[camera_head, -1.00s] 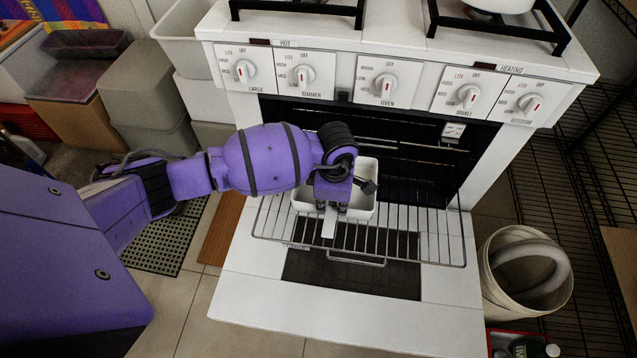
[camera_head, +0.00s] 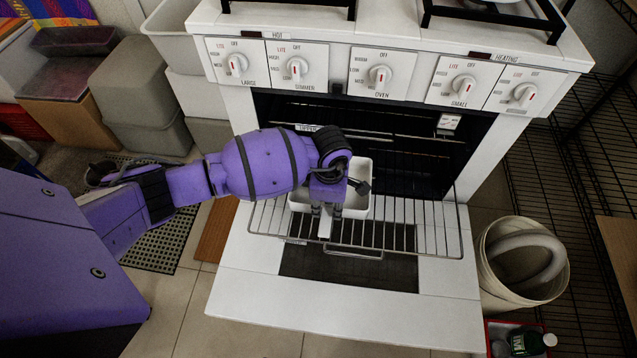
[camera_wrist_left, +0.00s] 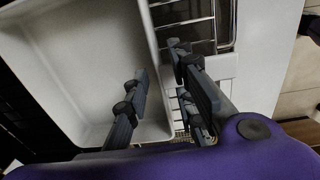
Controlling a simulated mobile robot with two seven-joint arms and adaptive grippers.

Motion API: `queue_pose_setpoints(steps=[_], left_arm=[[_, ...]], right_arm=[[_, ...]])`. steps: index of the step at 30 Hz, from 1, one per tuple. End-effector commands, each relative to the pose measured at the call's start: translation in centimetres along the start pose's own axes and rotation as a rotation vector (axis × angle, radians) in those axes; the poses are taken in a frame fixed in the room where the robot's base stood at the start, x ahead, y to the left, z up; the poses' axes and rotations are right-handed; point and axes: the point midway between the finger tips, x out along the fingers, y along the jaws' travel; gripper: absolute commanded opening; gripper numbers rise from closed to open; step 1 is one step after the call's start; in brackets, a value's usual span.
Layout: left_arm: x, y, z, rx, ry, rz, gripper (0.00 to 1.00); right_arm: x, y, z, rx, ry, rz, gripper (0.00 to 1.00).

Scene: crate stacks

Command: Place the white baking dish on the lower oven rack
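The white baking dish (camera_head: 357,207) sits on the pulled-out wire oven rack (camera_head: 425,232), toward its left part and at the oven mouth. My left gripper (camera_head: 327,212) is at the dish's near wall, pointing down, and its wrist hides part of the dish. In the left wrist view, the dish (camera_wrist_left: 75,60) fills the left side. The left gripper (camera_wrist_left: 160,62) straddles the dish wall there, one finger inside the dish and one outside over the rack (camera_wrist_left: 188,20). Gaps show between the fingers and the wall, so it looks open. My right gripper is not seen.
The oven door (camera_head: 345,310) hangs open below the rack. The oven cavity (camera_head: 410,170) behind is dark, with another rack inside. A white bucket (camera_head: 522,262) holding a hose stands right of the door. Grey bins (camera_head: 135,95) stand at the left. The rack's right half is empty.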

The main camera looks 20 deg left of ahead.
Motion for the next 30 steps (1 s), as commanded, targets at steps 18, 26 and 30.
queue_pose_setpoints(steps=[18,26,30], left_arm=[[-10.6,0.2,0.1,0.002,-0.002,0.007,0.23],[-12.3,0.2,0.1,0.001,-0.001,0.004,0.23],[-12.3,0.1,0.1,0.000,-0.001,0.001,0.23]], right_arm=[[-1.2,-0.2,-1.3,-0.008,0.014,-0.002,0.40],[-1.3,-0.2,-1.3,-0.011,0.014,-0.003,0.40],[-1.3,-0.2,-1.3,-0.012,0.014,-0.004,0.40]])
